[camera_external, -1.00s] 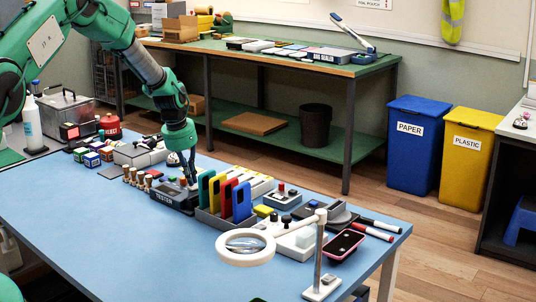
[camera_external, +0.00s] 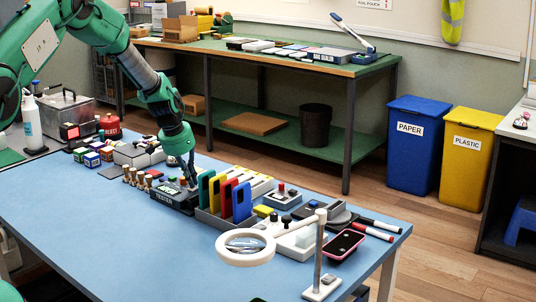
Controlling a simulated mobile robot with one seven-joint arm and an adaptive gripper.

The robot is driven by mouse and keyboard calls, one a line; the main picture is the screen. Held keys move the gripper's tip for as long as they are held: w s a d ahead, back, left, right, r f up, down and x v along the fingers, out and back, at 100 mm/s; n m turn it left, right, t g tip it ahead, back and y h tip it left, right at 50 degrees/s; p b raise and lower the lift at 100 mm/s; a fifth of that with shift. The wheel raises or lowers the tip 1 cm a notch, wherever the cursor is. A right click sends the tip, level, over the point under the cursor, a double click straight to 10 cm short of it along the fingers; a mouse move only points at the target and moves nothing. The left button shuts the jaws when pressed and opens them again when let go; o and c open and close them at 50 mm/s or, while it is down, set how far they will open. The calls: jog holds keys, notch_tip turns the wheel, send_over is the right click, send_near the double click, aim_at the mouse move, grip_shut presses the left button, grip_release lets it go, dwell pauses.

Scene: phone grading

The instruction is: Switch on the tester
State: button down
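The tester (camera_external: 166,203) is a dark box with its name on the front, on the blue table left of a rack of coloured phones. My gripper (camera_external: 191,187) points down over the tester's right part, with its fingertips at or just above the top. The fingers look close together, but they are too small to tell open from shut. The tester's switch cannot be made out.
The phone rack (camera_external: 211,218) stands close on the gripper's right. Wooden stamps (camera_external: 140,179) stand just left of the tester. A ring magnifier (camera_external: 246,248) stands nearer the front. The table's left front (camera_external: 90,230) is clear.

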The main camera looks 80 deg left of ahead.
jog(key=shift+w+a+r, duration=0.1)
jog(key=shift+w+a, duration=0.3)
jog(key=shift+r, duration=0.15)
jog(key=shift+r, duration=0.55)
jog(key=s+d+p+v, duration=0.1)
jog(key=p+v, duration=0.1)
jog(key=v, duration=1)
jog(key=shift+d, duration=0.1)
dwell(0.4)
